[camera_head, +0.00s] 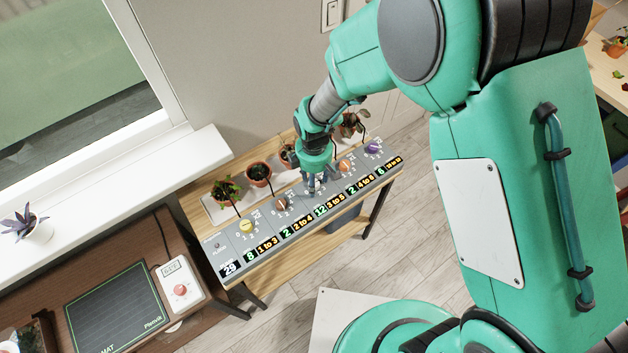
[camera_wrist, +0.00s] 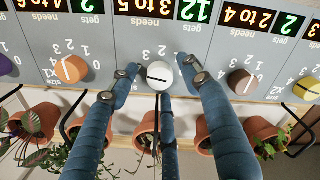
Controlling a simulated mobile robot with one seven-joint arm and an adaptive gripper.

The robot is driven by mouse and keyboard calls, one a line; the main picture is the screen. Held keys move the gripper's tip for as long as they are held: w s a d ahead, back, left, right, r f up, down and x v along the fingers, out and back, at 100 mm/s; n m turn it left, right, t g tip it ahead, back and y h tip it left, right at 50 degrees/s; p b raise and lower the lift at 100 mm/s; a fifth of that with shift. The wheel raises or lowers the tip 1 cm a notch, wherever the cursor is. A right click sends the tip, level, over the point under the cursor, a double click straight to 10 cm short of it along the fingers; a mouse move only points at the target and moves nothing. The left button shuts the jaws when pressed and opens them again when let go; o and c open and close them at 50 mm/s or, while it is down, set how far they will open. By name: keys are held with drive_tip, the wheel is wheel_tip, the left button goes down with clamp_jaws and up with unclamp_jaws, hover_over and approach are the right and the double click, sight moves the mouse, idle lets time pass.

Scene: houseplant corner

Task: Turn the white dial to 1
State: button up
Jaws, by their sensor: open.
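The white dial (camera_wrist: 158,73) is on the grey control panel (camera_wrist: 118,40), under a display reading "12" and "3 to 5". A dark line crosses its face roughly level in the wrist view. I cannot tell which end points to a number. Small digits are printed around it, upside down in this view. My gripper (camera_wrist: 160,80) is open, with blue fingers on the left and right of the dial and a third below it. I cannot tell whether any finger touches it.
An orange dial (camera_wrist: 72,69) and a brown dial (camera_wrist: 242,81) flank it on the panel. A yellow dial (camera_head: 246,226) and a purple dial (camera_head: 373,147) are at the ends. Potted plants (camera_head: 258,174) stand close behind the panel. A heat-mat controller (camera_head: 179,285) sits at lower left.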

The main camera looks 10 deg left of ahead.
drive_tip(key=c, duration=1.2)
drive_tip(key=shift+o, duration=0.2)
